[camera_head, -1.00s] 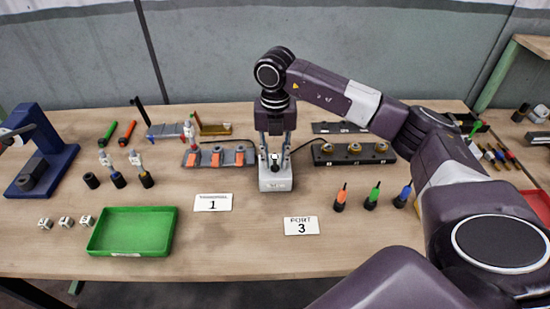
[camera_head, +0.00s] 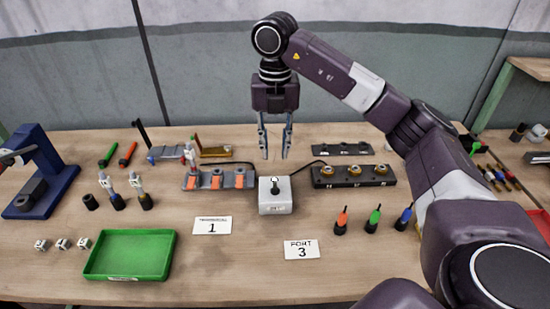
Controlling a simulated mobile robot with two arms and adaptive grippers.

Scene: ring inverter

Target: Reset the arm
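My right gripper (camera_head: 275,142) hangs from the dark purple arm in the middle of the head view, pointing down. Its two fingers are apart with nothing between them. It is above and behind a small white box (camera_head: 276,200) with a dark knob or lever on top, clear of it. My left gripper does not show.
A green tray (camera_head: 130,254) lies at the front left. Cards reading 1 (camera_head: 212,225) and 3 (camera_head: 301,250) lie near the middle. A dark block with brass rings (camera_head: 353,176) is right of the box; colored drivers (camera_head: 372,220) stand in front of it.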

